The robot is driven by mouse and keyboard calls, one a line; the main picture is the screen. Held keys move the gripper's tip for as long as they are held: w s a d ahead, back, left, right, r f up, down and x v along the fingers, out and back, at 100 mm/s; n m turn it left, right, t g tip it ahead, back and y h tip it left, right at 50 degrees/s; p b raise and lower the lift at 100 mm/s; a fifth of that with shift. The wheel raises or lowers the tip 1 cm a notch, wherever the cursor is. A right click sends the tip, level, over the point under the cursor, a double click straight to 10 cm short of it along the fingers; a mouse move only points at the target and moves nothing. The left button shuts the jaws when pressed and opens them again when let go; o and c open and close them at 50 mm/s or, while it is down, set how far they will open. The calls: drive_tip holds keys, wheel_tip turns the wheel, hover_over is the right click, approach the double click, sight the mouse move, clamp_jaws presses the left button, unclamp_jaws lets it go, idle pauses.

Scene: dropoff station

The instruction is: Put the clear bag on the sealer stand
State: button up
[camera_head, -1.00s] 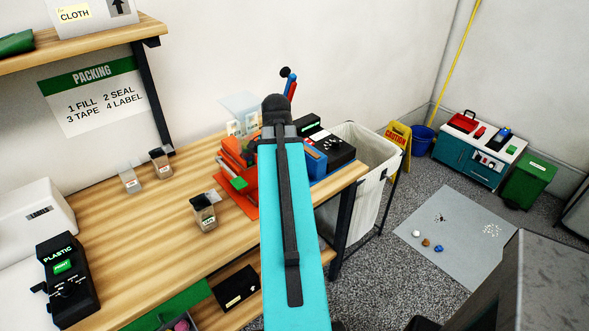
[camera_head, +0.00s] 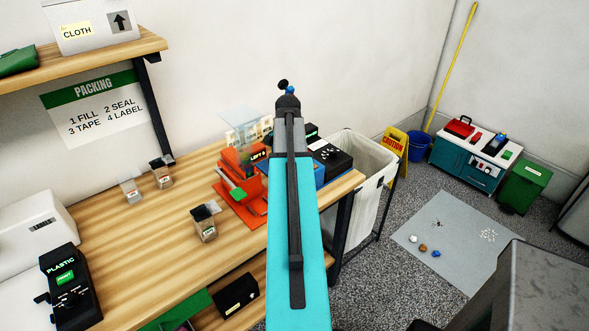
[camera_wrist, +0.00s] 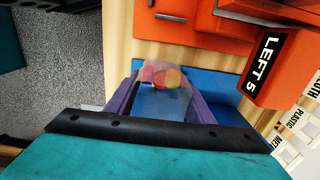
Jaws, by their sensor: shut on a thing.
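In the wrist view my gripper (camera_wrist: 158,98) has its purple fingers shut on a clear bag (camera_wrist: 178,80) with red and orange pieces inside. The bag is over or against a blue surface (camera_wrist: 215,108); I cannot tell whether they touch. This surface may be the sealer stand. An orange machine (camera_wrist: 285,50) marked LEFT 5 is just to the right. In the head view my arm hides the gripper and bag.
Clear containers (camera_head: 205,226) stand on the wooden bench (camera_head: 140,240), with a black PLASTIC label printer (camera_head: 70,288) at the left. A black box (camera_head: 331,158) is close right of my arm. A white hamper (camera_head: 352,190) stands past the bench's right end.

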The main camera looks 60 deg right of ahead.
drive_tip(key=shift+w+d+f+p, duration=0.1)
drive_tip(key=shift+w+d+p, duration=0.15)
drive_tip(key=shift+d, duration=0.6)
drive_tip(key=shift+w+d+f+p, duration=0.1)
drive_tip(key=shift+w+d+p, duration=0.1)
drive_tip(key=shift+d, duration=0.6)
drive_tip(key=shift+w+d+f+p, duration=0.15)
drive_tip(key=shift+d+p, duration=0.1)
drive_tip(key=shift+d, duration=0.6)
drive_tip(key=shift+r, duration=0.1)
drive_tip(key=shift+f+p, duration=0.85)
drive_tip(key=shift+f, duration=0.9)
drive_tip(key=o, duration=1.1)
drive_tip(key=shift+f, duration=0.1)
drive_tip(key=shift+o, duration=0.2)
drive_tip(key=shift+r, duration=0.25)
